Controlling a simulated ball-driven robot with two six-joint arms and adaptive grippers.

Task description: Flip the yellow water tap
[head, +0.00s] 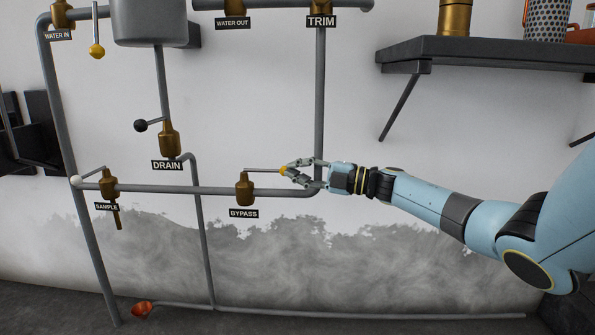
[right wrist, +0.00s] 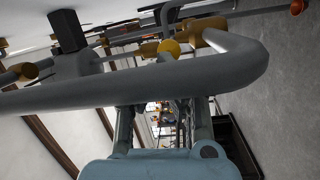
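A brass BYPASS valve (head: 244,190) sits on the lower horizontal pipe in the head view. Its thin lever (head: 265,170) points right and ends in a yellow knob (head: 284,170). A second yellow knob (head: 96,51) hangs from the WATER IN valve (head: 62,15). My left gripper is out of view.
The grey vertical pipe (head: 320,100) runs close to my right gripper. A DRAIN valve (head: 169,138) has a black knob, and a SAMPLE valve (head: 109,184) has a white one. A dark shelf (head: 480,52) with objects is at the upper right. An orange funnel (head: 142,309) is low down.

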